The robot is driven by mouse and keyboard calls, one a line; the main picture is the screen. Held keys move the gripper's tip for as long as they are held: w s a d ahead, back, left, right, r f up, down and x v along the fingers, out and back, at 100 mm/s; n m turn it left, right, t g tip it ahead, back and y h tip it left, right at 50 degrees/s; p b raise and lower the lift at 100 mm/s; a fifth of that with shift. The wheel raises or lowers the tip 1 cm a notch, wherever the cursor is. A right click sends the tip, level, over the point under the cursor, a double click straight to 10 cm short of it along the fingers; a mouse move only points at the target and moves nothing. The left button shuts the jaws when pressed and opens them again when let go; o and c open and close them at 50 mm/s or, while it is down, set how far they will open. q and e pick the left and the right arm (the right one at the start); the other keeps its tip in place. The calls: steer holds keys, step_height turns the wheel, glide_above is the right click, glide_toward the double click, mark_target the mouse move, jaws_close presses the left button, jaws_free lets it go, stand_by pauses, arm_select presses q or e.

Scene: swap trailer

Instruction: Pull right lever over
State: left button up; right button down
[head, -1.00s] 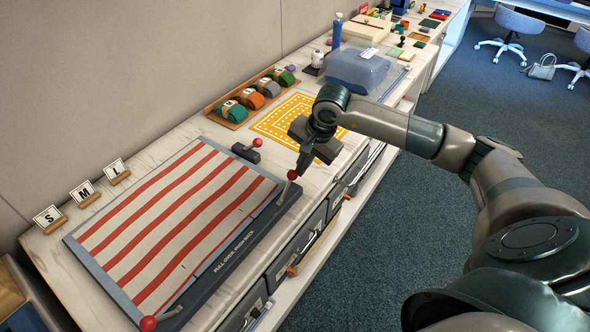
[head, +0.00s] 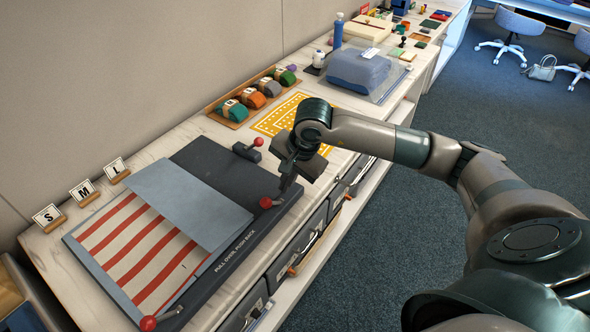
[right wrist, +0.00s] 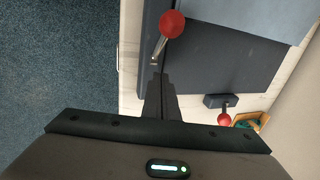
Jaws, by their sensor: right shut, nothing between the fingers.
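The folding board (head: 140,245) lies on the counter, with red and white striped cloth on its left part. Its right panel (head: 185,200) is swung over to the left, blue-grey side up, leaving the dark base (head: 225,168) bare. The right lever's red knob (head: 266,202) leans left at the front edge; it also shows in the right wrist view (right wrist: 171,24). My right gripper (head: 284,186) is shut and empty, its fingertips close beside the lever. I cannot tell if they touch it. Another red knob (head: 148,323) is at the front left, and one (head: 258,142) at the back right. My left gripper is out of view.
Cards S, M and L (head: 82,192) stand along the wall side. A wooden tray of rolled cloths (head: 232,113), a yellow patterned mat (head: 280,115) and a clear-lidded box (head: 362,70) lie farther back. Drawers (head: 300,238) line the counter front.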

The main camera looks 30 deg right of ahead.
steer(key=shift+d+r, duration=0.2)
steer(key=shift+d, duration=0.15)
steer(key=shift+w+d+r, duration=0.2)
steer(key=shift+d+r, duration=0.25)
steer(key=shift+w+d+r, duration=0.15)
steer(key=shift+d+r, duration=0.25)
steer(key=shift+r, duration=0.05)
steer(key=s+p+v, duration=0.1)
steer(key=p+v, duration=0.2)
steer(key=v, duration=0.8)
steer(key=shift+s+d+f, duration=0.25)
steer(key=shift+s+d, duration=0.05)
stand_by(0.3)
